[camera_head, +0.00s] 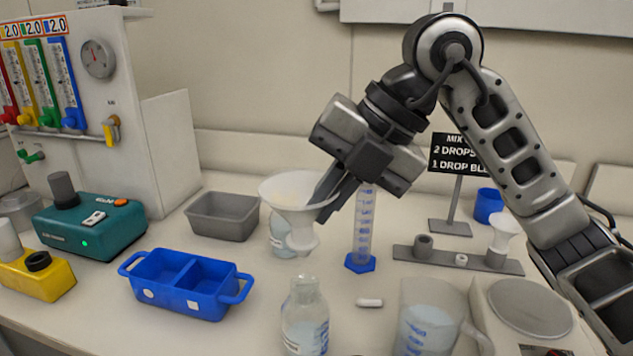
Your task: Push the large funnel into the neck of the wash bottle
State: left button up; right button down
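The large white funnel (285,190) is held tilted in the air above the bench, left of the middle of the head view. My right gripper (325,203) is at the right side of the funnel's rim, its fingers closed on that wall. The funnel's stem (302,240) hangs down in front of a clear bottle (281,244) with a label, whose top is hidden by the funnel. Another clear, open-necked bottle (305,322) with a label stands nearer the front, below and apart from the stem. I cannot tell which one is the wash bottle. My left gripper is out of view.
A measuring cylinder (363,230) stands just right of the funnel. A blue two-part tray (190,282) and grey bin (222,215) lie left. A beaker (427,320), white stir bar (369,302), scale (530,305) and rack with a small funnel (504,232) are right.

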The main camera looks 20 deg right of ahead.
aim_at(318, 241)
notch_tip(318, 241, down, 3)
jog(key=b, duration=0.2)
jog(key=shift+s+r+b, duration=0.1)
jog(key=shift+b, duration=0.2)
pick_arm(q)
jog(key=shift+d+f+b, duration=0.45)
pick_arm(e)
jog(key=shift+f, duration=0.5)
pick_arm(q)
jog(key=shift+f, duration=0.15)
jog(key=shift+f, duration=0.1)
pick_arm(e)
jog(key=shift+d, duration=0.15)
pick_arm(q)
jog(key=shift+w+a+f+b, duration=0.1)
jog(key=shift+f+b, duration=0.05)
jog(key=shift+b, duration=0.15)
pick_arm(e)
jog(key=shift+f, duration=0.4)
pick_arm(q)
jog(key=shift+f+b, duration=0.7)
pick_arm(e)
jog(key=shift+f, duration=1)
dwell(0.3)
